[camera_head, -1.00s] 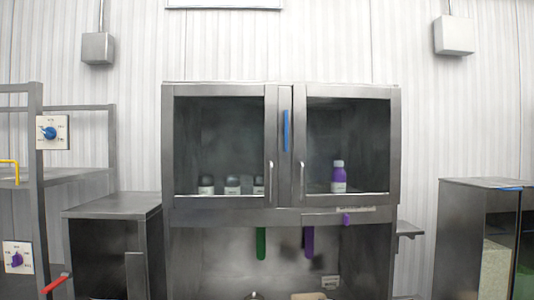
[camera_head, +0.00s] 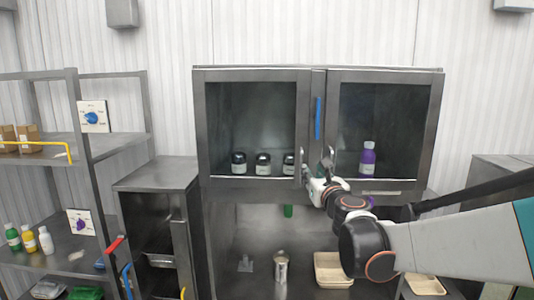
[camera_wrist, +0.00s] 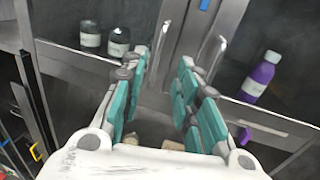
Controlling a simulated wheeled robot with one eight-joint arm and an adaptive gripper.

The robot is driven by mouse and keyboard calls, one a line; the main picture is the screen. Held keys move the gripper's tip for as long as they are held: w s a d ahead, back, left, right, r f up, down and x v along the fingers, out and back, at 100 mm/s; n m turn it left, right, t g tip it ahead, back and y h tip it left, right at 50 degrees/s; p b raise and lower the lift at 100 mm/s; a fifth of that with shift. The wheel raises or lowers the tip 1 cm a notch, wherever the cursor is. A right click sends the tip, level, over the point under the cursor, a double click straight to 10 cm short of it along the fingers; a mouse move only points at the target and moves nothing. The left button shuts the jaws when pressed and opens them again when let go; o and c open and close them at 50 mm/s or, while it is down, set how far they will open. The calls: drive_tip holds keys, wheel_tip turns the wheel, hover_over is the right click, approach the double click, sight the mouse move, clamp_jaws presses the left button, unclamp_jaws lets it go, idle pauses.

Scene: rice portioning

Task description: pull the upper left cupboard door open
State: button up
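The upper left cupboard door (camera_head: 252,115) is shut, a dark glass panel in a grey metal frame. Its upright metal handle (camera_head: 304,160) is on the door's right edge, and it also shows in the wrist view (camera_wrist: 160,42). My gripper (camera_head: 313,180) is at the lower end of this handle. In the wrist view its two teal-padded fingers (camera_wrist: 163,66) are spread apart, with the handle ahead in the gap between their tips. I cannot tell whether a finger touches it. Dark-lidded jars (camera_head: 262,163) stand behind the door's glass.
The upper right door (camera_head: 385,115) is also shut, its handle (camera_wrist: 212,55) close to my right finger. A purple bottle (camera_head: 367,160) stands behind it. A blue strip (camera_head: 318,118) is between the doors. Below are a metal canister (camera_head: 281,266) and a beige tray (camera_head: 330,268).

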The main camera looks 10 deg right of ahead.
sight(302, 161)
drive_tip(key=w, duration=0.4)
drive_tip(key=w+p, duration=0.1)
drive_tip(key=w, duration=0.4)
drive_tip(key=w+d+p, duration=0.1)
drive_tip(key=w, duration=0.3)
drive_tip(key=shift+w, duration=0.25)
clamp_jaws()
